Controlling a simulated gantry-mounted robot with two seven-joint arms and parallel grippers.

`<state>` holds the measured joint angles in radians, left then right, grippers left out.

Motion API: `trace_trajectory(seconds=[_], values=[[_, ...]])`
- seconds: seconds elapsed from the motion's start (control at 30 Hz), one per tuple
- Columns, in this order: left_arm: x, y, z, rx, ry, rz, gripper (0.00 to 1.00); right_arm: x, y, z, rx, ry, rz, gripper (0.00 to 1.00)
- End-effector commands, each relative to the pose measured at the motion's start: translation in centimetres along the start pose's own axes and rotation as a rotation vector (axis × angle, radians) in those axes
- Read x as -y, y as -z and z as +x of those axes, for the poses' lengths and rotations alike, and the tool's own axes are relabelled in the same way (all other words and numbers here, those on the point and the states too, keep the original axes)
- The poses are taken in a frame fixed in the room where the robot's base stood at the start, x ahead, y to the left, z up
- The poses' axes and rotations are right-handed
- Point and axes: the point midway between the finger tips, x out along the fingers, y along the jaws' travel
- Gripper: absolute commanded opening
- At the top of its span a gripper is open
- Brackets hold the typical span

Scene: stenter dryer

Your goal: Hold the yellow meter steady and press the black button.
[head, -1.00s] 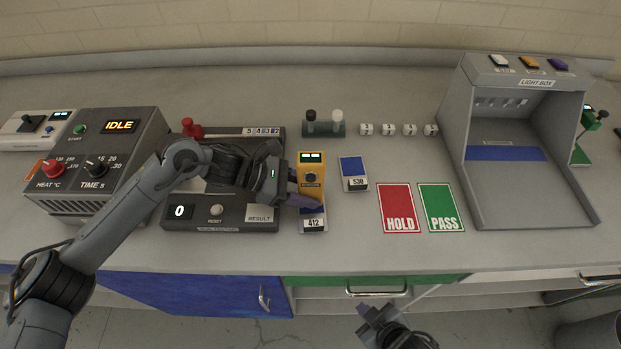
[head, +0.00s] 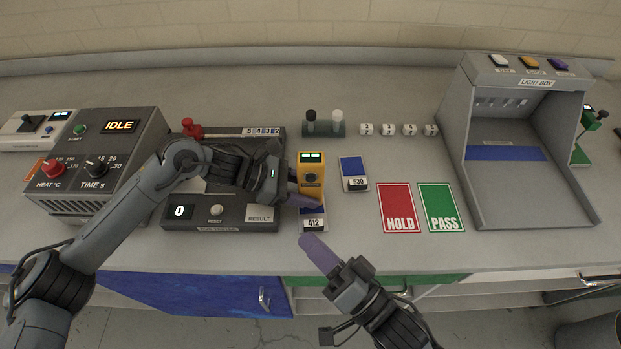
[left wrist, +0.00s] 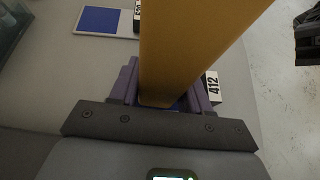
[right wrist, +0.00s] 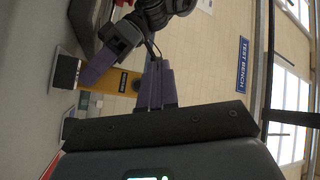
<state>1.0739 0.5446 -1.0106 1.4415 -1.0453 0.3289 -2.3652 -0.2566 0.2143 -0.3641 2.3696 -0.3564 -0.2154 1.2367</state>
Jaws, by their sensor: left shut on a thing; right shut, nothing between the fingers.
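The yellow meter (head: 312,180) stands on the bench, with a small lit display at its top and a dark round button (head: 311,177) on its upper face. My left gripper (head: 296,192) is shut on the meter from the left; its purple fingers flank the yellow body in the left wrist view (left wrist: 165,95). My right gripper (head: 305,240) is shut and empty, in front of and below the meter, apart from it. In the right wrist view the closed purple fingers (right wrist: 158,85) show to the right of the meter (right wrist: 115,82).
A card labelled 412 (head: 314,224) lies at the meter's foot, and a blue swatch labelled 530 (head: 354,173) lies to its right. Red HOLD (head: 398,208) and green PASS (head: 441,208) mats lie farther right. The rubbing tester (head: 235,215) sits left, beneath my left arm.

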Motion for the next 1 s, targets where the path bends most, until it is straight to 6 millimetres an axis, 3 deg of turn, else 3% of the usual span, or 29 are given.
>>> trace_trajectory(seconds=[0.23,0.7,1.0], values=[[0.0,0.1,0.0,-0.001,0.001,-0.001,0.3,-0.1,1.4,1.0,-0.028,0.021,0.039,0.0],[0.0,0.1,0.0,-0.001,0.001,-0.001,0.3,-2.9,4.2,4.8,-0.027,0.018,0.037,0.0],[0.0,0.1,0.0,-0.001,0.001,-0.001,0.3,-3.9,5.1,6.0,-0.026,0.019,0.038,0.0]])
